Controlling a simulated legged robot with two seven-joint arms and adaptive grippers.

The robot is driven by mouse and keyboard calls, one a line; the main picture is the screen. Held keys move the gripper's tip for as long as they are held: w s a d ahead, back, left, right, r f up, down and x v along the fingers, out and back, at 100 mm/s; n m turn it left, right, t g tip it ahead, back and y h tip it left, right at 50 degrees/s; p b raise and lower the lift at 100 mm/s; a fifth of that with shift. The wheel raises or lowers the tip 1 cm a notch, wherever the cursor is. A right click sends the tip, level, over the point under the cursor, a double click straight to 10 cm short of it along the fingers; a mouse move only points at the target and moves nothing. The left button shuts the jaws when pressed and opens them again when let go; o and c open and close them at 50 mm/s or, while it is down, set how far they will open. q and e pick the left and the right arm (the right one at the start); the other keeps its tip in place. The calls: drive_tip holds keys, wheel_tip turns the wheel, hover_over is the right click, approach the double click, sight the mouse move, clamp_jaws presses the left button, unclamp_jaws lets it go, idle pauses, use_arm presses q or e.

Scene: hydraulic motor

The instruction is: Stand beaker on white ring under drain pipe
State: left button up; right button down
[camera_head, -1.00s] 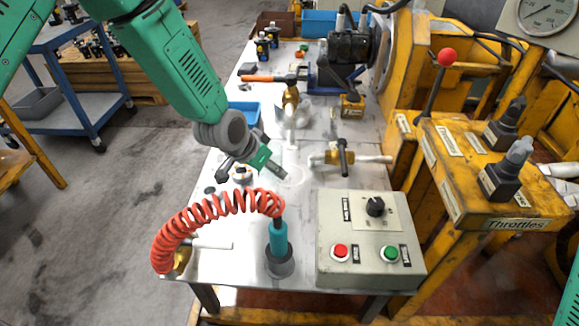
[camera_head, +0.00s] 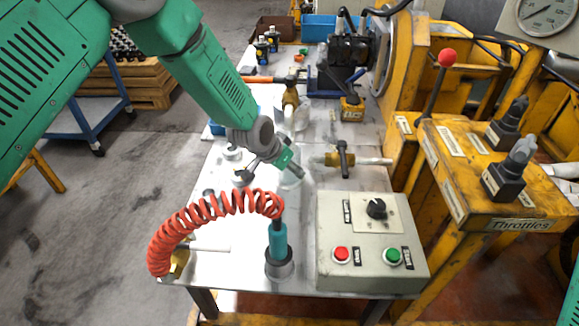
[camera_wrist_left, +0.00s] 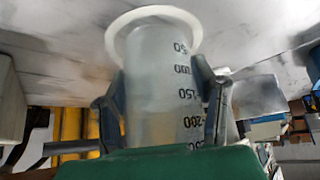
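The clear beaker (camera_wrist_left: 165,95) with dark volume marks stands between the two fingers of my left gripper (camera_wrist_left: 162,90) in the left wrist view. Both fingers appear to press against its sides. The white ring (camera_wrist_left: 117,38) on the table shows around the beaker's base end, which sits off-centre in it; I cannot tell whether the base touches the table. In the head view, the left gripper (camera_head: 292,166) and the faint beaker are just left of the brass pipe with a valve (camera_head: 325,160), which looks like the drain pipe. My right gripper is out of view.
A grey control box (camera_head: 365,225) with red and green buttons stands at the front right. A coiled red hose (camera_head: 215,207) arches over the table's front left. Another brass valve (camera_head: 291,92) stands behind the gripper. The yellow throttle stand (camera_head: 480,190) is at the right.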

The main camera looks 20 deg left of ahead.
use_arm(q)
drive_tip(key=o, duration=0.3)
drive_tip(key=shift+o, duration=0.2)
drive_tip(key=shift+r, duration=0.15)
drive_tip(key=p+v, duration=0.2)
drive_tip(key=v, duration=1)
